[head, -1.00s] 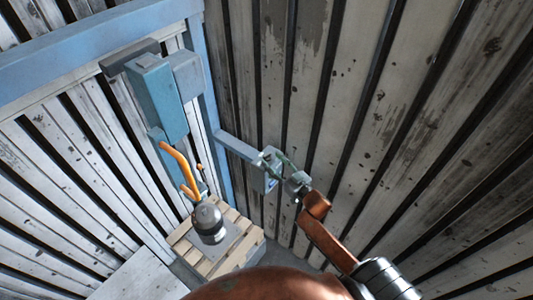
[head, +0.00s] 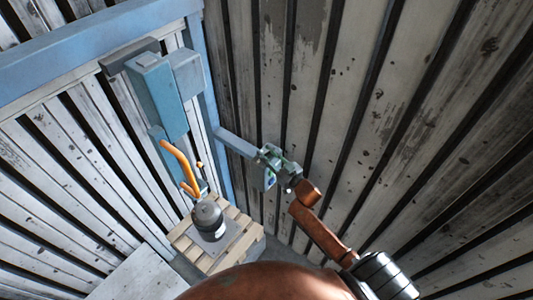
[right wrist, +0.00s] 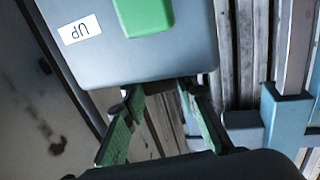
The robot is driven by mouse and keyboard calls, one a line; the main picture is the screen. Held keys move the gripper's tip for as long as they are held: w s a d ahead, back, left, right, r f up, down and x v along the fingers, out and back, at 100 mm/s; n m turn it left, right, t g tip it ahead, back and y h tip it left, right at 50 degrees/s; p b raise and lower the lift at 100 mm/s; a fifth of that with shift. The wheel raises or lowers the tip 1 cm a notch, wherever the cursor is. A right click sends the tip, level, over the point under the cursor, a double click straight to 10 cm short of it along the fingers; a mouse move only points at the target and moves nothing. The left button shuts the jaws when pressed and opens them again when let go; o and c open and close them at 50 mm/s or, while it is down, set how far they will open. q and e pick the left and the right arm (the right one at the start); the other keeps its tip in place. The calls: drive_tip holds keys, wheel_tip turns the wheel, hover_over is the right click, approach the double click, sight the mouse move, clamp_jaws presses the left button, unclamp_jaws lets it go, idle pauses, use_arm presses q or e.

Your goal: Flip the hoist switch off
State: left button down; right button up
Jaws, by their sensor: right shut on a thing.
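The hoist switch box (head: 268,182) is a small blue-grey box near the end of a bracket from the blue post. In the right wrist view its face (right wrist: 120,60) fills the top, with a green button (right wrist: 145,15) and a white "UP" label (right wrist: 80,29), seen upside down. My right gripper (right wrist: 160,88) has its green fingers closing at the box's lower edge, on a small dark part that looks like the switch lever and is mostly hidden. In the head view the right gripper (head: 277,165) is at the box and covers part of it. My left gripper is out of view.
The blue bracket (head: 238,144) runs from the post (head: 210,105) to the switch box. Slatted walls (head: 360,90) close in behind and right.

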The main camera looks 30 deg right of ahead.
drive_tip(key=c, duration=0.5)
drive_tip(key=shift+o, duration=0.2)
drive_tip(key=shift+n+y, duration=0.3)
drive_tip(key=shift+y, duration=0.1)
drive_tip(key=shift+n+y, duration=0.5)
drive_tip(key=shift+y, duration=0.3)
drive_tip(key=shift+n+g+y+b, duration=0.4)
drive_tip(key=shift+n+g+y, duration=0.25)
drive_tip(key=shift+y, duration=0.35)
drive_tip(key=o, duration=1.2)
